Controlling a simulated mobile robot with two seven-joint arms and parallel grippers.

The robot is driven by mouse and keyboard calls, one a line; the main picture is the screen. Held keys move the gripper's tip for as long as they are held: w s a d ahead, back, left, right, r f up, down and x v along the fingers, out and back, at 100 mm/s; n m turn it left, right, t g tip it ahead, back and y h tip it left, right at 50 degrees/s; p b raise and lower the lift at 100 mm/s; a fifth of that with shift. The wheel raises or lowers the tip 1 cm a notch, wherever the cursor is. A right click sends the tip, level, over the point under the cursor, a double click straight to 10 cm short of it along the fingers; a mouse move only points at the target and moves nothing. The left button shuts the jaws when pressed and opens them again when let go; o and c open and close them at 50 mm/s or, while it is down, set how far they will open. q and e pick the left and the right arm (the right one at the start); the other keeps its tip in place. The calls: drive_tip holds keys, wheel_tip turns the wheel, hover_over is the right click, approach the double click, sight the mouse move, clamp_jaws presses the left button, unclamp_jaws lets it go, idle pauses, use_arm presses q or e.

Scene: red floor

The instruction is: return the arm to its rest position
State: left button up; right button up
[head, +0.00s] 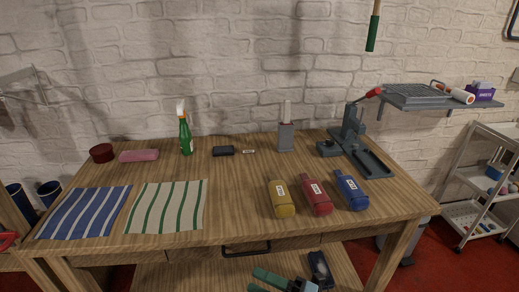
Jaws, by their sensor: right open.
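My right gripper (253,279) shows at the bottom edge of the head view, in front of the wooden workbench (240,225) and below its top. Its two green fingers point left and are apart, with nothing seen between them. The gripper's lower part and most of the arm are cut off by the picture's edge. My left gripper is not in view.
The bench's front edge and drawer handle (246,250) are just above the gripper. Yellow (281,199), red (315,197) and blue (350,190) bottles lie near that edge. Striped blue (84,213) and green (167,207) cloths lie left. A grey press (352,140) stands back right.

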drive_tip(key=s+d+f+m+t+h+p, duration=0.1)
drive_tip(key=s+d+f+m+t+h, duration=0.25)
drive_tip(key=d+f+m+h, duration=0.45)
drive_tip(key=s+d+f+m+t+h, duration=0.3)
drive_tip(key=s+m+h, duration=0.15)
drive_tip(key=m, duration=0.85)
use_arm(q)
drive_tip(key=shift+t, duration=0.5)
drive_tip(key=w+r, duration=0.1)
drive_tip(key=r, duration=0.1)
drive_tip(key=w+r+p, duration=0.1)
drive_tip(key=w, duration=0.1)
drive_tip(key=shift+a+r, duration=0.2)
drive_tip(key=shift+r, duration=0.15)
use_arm(e)
drive_tip(key=s+d+f+m+g+h, duration=0.2)
drive_tip(key=s+d+f+m, duration=0.2)
drive_tip(key=s, duration=0.5)
drive_tip(key=s+d+f+m+g+h, duration=0.2)
drive_tip(key=s+d+f+m+g, duration=0.1)
drive_tip(key=s, duration=0.6)
wheel_tip(320, 180, down, 2)
drive_tip(key=shift+d+f+m+g, duration=0.2)
drive_tip(key=shift+d+m+g, duration=0.15)
drive_tip(key=shift+d+m, duration=0.5)
